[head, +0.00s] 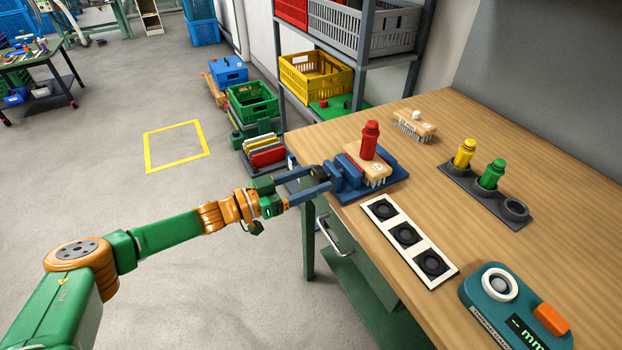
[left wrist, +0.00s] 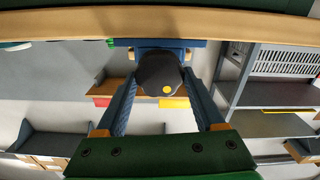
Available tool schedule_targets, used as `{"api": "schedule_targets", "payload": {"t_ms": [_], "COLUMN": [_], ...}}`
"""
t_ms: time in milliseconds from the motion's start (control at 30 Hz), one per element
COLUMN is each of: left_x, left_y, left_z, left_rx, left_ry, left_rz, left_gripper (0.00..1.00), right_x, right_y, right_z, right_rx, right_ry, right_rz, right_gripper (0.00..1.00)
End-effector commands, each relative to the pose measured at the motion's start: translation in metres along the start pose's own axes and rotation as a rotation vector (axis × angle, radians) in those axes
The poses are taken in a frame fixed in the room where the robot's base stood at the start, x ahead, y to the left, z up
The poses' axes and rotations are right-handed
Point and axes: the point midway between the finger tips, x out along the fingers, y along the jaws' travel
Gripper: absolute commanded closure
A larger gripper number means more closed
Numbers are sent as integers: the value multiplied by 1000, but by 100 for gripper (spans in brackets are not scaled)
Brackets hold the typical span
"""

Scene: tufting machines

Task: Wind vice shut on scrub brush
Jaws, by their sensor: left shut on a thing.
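The blue vice (head: 390,172) stands at the left edge of the wooden workbench. A scrub brush (head: 374,172) with a wooden back and pale bristles sits between its jaws; I cannot tell how tightly they touch it. A red bottle-shaped piece (head: 369,140) stands upright on the brush. My left gripper (head: 322,177) reaches in from the left and is shut on the vice's dark knob. In the left wrist view the round black knob (left wrist: 158,73), with a yellow dot, lies between my two blue fingers. My right gripper is not in view.
Another scrub brush (head: 414,125) lies behind the vice. A dark holder (head: 458,176) carries a yellow bottle (head: 464,153) and a green bottle (head: 492,173). A white panel with black round pads (head: 406,235) and a teal gauge (head: 512,305) are nearer. Shelves with crates (head: 316,74) stand behind.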

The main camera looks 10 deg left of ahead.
Motion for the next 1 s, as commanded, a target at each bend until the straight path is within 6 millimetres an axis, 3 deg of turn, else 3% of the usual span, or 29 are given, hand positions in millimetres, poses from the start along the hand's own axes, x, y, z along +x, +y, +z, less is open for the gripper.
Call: {"api": "schedule_targets", "payload": {"t_ms": [367, 1000], "left_x": [0, 0], "left_y": [1, 3], "left_z": [0, 1], "left_rx": [124, 714], "left_ry": [1, 2], "left_rz": [1, -1], "left_gripper": [85, 85], "right_x": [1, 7], "right_y": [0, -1], "right_z": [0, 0], "right_rx": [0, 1], "right_ry": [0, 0], "right_rz": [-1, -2], "right_gripper": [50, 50]}}
